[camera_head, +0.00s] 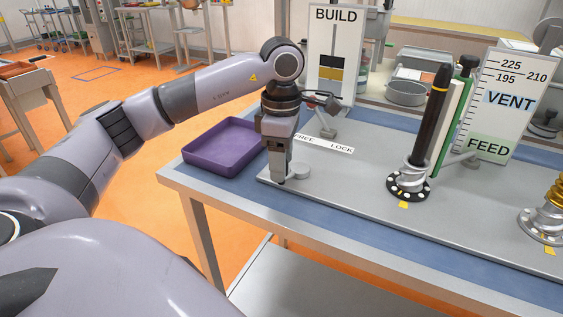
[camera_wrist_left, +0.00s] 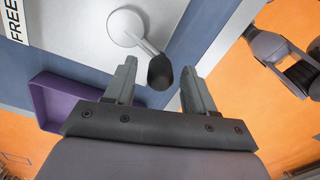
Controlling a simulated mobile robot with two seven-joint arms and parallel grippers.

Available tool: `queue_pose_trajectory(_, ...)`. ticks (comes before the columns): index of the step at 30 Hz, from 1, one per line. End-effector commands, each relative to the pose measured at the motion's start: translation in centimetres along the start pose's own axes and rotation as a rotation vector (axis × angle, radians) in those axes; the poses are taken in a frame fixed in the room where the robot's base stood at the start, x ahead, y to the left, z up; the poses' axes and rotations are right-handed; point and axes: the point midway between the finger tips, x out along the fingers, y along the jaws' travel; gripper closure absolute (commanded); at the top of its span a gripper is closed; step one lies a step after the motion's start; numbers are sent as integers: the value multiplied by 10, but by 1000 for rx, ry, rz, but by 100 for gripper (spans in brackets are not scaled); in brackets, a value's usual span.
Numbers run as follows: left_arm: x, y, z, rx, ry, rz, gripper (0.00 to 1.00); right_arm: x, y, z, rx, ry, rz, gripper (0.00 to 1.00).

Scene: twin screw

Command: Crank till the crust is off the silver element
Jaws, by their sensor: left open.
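My left gripper (camera_head: 281,181) points down at the near left corner of the grey bench plate, beside a pale round hub (camera_head: 298,171). In the left wrist view the open fingers (camera_wrist_left: 160,72) stand on either side of a crank's black knob (camera_wrist_left: 160,73), with gaps showing. Its metal arm runs to the pale hub (camera_wrist_left: 127,27). In the head view the gripper hides the knob. A gold ringed piece (camera_head: 551,212) is cut by the right edge. I cannot tell which is the silver element.
A purple tray (camera_head: 190,153) sits left of the plate. A FREE/LOCK label (camera_head: 322,143) lies behind the hub. A BUILD board (camera_head: 333,55) and a VENT/FEED board (camera_head: 503,105) stand at the back. The plate's front middle (camera_head: 345,195) is clear.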

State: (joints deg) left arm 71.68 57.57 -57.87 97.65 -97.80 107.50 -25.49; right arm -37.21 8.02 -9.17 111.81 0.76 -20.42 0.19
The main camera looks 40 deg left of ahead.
Motion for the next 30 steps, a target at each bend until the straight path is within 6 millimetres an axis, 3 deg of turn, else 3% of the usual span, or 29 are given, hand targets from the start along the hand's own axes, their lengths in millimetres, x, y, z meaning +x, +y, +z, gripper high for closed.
queue_pose_trajectory(6,-38,0,1,0,-4,4,45,0,0,0,0,1,0,57)
queue_pose_trajectory(11,-57,1,0,-2,-2,4,45,-1,0,-2,-1,1,0,57)
queue_pose_trajectory(30,-61,0,0,-1,-1,2,45,-1,0,-2,-1,1,1,57)
